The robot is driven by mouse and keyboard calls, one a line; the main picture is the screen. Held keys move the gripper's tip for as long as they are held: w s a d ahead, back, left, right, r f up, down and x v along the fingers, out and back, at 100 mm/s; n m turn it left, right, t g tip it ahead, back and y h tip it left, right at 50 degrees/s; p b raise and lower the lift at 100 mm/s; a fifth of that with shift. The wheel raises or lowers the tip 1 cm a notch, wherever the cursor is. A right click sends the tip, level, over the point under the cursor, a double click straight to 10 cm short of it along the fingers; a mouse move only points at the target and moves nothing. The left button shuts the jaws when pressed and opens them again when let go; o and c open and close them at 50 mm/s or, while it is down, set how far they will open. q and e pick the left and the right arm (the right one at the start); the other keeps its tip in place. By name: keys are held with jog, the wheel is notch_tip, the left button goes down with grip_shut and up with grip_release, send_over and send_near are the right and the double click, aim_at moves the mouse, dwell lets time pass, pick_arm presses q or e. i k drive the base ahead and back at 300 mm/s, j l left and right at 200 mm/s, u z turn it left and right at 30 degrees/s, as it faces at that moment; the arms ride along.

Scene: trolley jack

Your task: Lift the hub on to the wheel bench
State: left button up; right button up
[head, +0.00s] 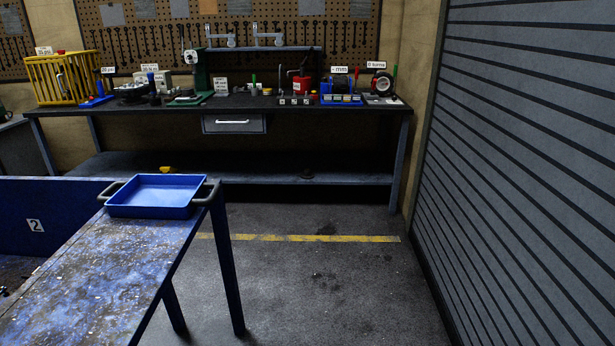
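I cannot pick out the hub with certainty in the head view. A long dark workbench (330,107) stands against the back wall, with many small items on it; I cannot tell whether it is the wheel bench. A worn blue table (105,270) is at the near left, with an empty blue tray (158,209) with dark handles at its far end. A dark round thing (133,92) on the back bench is too small to identify. Neither of my grippers is in view.
A yellow cage (60,78), a red can (301,84) and a blue bin (340,99) stand on the back bench. A lower shelf (250,178) runs beneath. A grey slatted shutter (525,170) closes the right side. The floor (320,290) between is clear, crossed by a yellow line (310,238).

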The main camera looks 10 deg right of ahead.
aim_at(306, 174)
jog(key=i+l+z, duration=0.1)
jog(key=i+l, duration=0.25)
jog(key=i, duration=0.2)
jog(key=i+l+z, duration=0.15)
jog(key=i, duration=0.4)
jog(key=i+l+z, duration=0.1)
jog(key=i+l, duration=0.25)
jog(key=i, duration=0.2)
jog(key=i+l+z, duration=0.15)
jog(key=i, duration=0.45)
jog(key=i+u, duration=0.15)
jog(key=i, duration=0.55)
jog(key=i+u, duration=0.1)
jog(key=i, duration=0.55)
jog(key=i+l+u, duration=0.15)
jog(key=i, duration=0.5)
